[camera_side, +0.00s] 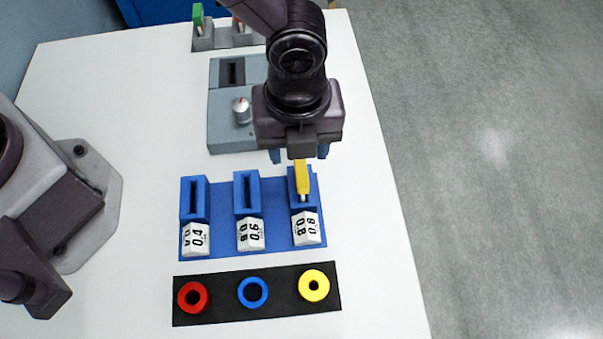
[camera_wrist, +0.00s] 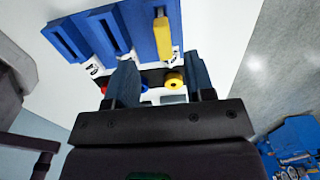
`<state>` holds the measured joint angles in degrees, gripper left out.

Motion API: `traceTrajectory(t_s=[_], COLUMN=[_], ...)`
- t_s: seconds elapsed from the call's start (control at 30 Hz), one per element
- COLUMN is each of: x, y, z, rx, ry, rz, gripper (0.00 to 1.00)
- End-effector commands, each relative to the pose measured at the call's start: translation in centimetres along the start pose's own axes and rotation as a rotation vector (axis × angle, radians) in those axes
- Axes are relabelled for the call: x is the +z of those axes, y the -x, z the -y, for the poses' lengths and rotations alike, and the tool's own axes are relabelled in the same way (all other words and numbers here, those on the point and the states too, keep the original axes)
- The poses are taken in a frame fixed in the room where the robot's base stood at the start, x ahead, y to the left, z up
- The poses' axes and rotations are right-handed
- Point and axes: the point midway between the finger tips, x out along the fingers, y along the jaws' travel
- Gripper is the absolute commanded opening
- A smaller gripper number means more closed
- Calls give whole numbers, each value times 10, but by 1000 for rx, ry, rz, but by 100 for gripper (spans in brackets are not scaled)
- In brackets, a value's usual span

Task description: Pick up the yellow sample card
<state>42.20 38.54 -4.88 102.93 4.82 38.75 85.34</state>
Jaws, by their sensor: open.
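The yellow sample card (camera_side: 302,177) stands in the right-hand slot of the blue holder (camera_side: 271,222), above the white label reading 0.8. In the wrist view the yellow card (camera_wrist: 162,38) shows beyond the fingers, near the top. My gripper (camera_side: 299,157) is open and empty, just behind and above the card in the side view. Its two blue fingers (camera_wrist: 160,82) are spread apart in the wrist view. The gripper body hides the upper end of the card's surroundings in the side view, so I cannot tell the exact gap between fingers and card.
A black strip (camera_side: 207,316) with red (camera_side: 184,290), blue (camera_side: 244,285) and yellow (camera_side: 304,288) rings lies in front of the holder. A grey device (camera_side: 224,107) with a knob and slot stands behind. The two other holder slots show no card. The table's right edge is close.

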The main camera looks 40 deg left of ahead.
Motion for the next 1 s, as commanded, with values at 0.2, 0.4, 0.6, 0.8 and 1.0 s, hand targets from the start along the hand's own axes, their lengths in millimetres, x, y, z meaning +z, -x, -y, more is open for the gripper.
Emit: traceTrajectory(t_s=[0.2,0.4,0.6,0.8,1.0], x=[-1,-8,-8,-7,-7], y=[-17,-46,-64,-65,-65], z=[0,3,3,3,3], rx=[1,3,1,-1,-1], ry=[1,-1,2,2,2], rz=[1,1,1,1,1], gripper=[49,49,49,49,10])
